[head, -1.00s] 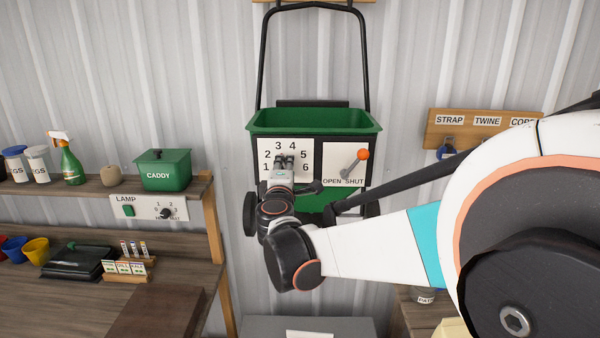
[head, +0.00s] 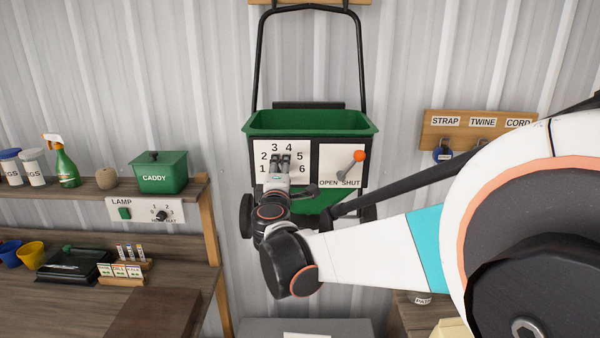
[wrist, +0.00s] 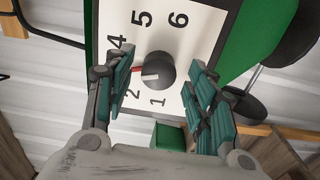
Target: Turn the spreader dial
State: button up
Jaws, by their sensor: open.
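The spreader dial is a black round knob (wrist: 160,70) on a white numbered plate (wrist: 197,45), seen in the wrist view. Its white pointer with a red tip points left, between the 2 and the 4, toward a spot that my left finger covers. My gripper (wrist: 161,62) is open, with one finger on each side of the knob. I cannot tell whether either finger touches it. In the head view my gripper (head: 280,161) is in front of the plate (head: 262,149) and hides the knob. The green spreader (head: 312,122) stands against the wall.
Right of the dial plate is an OPEN/SHUT lever with an orange knob (head: 359,156). A shelf at left holds a green caddy (head: 160,173) and a spray bottle (head: 66,167), with a lamp panel (head: 147,210) below. A labelled hook board (head: 478,123) hangs at right.

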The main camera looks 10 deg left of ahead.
jog(key=v, duration=0.7)
